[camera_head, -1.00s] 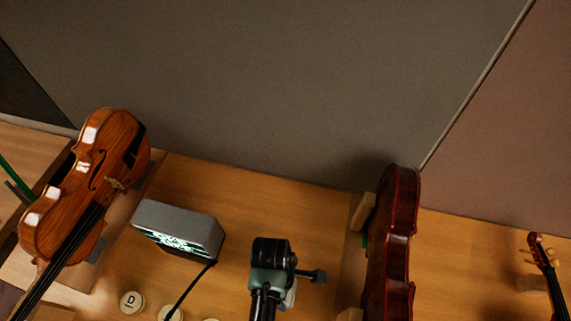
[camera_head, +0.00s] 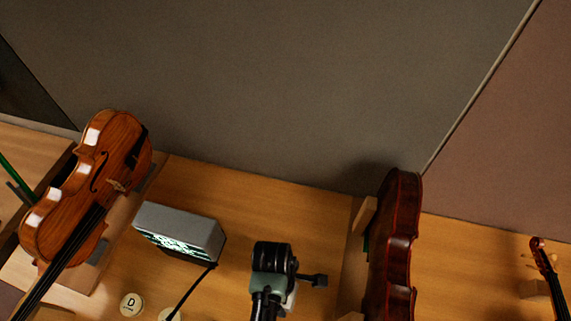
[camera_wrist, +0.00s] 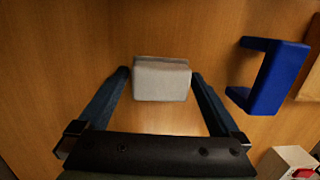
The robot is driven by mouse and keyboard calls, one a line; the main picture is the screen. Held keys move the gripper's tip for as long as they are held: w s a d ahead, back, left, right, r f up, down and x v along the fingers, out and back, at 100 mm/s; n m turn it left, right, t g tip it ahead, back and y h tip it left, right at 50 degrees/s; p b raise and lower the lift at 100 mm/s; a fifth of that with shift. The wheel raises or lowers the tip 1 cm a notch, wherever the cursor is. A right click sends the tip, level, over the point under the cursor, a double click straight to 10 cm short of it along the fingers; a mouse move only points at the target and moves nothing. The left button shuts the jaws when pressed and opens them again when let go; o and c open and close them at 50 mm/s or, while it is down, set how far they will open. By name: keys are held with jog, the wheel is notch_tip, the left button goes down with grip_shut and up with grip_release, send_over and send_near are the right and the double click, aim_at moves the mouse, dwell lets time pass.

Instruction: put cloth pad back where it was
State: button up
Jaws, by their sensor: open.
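A light grey block, which looks like the cloth pad (camera_wrist: 161,82), rests on the wooden bench top in the wrist view. My gripper (camera_wrist: 161,75) is open, with one dark finger on each side of the pad. Narrow gaps seem to show between the fingers and the pad; contact is hard to judge. The pad cannot be made out in the head view. No mark of its former place can be identified.
A blue bracket-shaped block (camera_wrist: 277,78) stands right of my gripper. A pale block with a red part (camera_wrist: 288,162) is at lower right. In the head view, a violin (camera_head: 90,190) leans left, a grey box with a lit face (camera_head: 180,229) sits mid-bench, and a dark red violin (camera_head: 393,245) stands right.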

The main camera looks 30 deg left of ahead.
notch_tip(320, 180, up, 12)
jog(key=a, duration=0.2)
jog(key=w+r+m+t+y, duration=0.3)
jog(key=w+r+m+t, duration=0.45)
jog(key=w+r, duration=0.95)
jog(key=w+d+r+m+t, duration=0.1)
jog(key=w+r+m+t, duration=0.15)
jog(key=r, duration=0.55)
jog(key=w+d+r+m+t, duration=0.1)
jog(key=w+r+t, duration=0.3)
jog(key=r, duration=0.3)
jog(key=s+d+r+m+t, duration=0.1)
jog(key=d+r+m+t, duration=0.15)
jog(key=r, duration=0.55)
jog(key=s+d+r+m+t, duration=0.15)
jog(key=r+t, duration=0.25)
jog(key=r, duration=0.5)
jog(key=s+d+r+m+t+b, duration=0.1)
jog(key=s+d+r+m+t, duration=0.1)
jog(key=s+r, duration=0.3)
jog(key=s+d+r+m+t+h+b, duration=0.1)
jog(key=s+d+r+m+t, duration=0.2)
jog(key=r, duration=0.6)
jog(key=shift+s+d+m+t+b, duration=0.25)
jog(key=shift+s+m+t+b, duration=0.25)
jog(key=shift+s+t, duration=0.55)
jog(key=shift+r, duration=0.1)
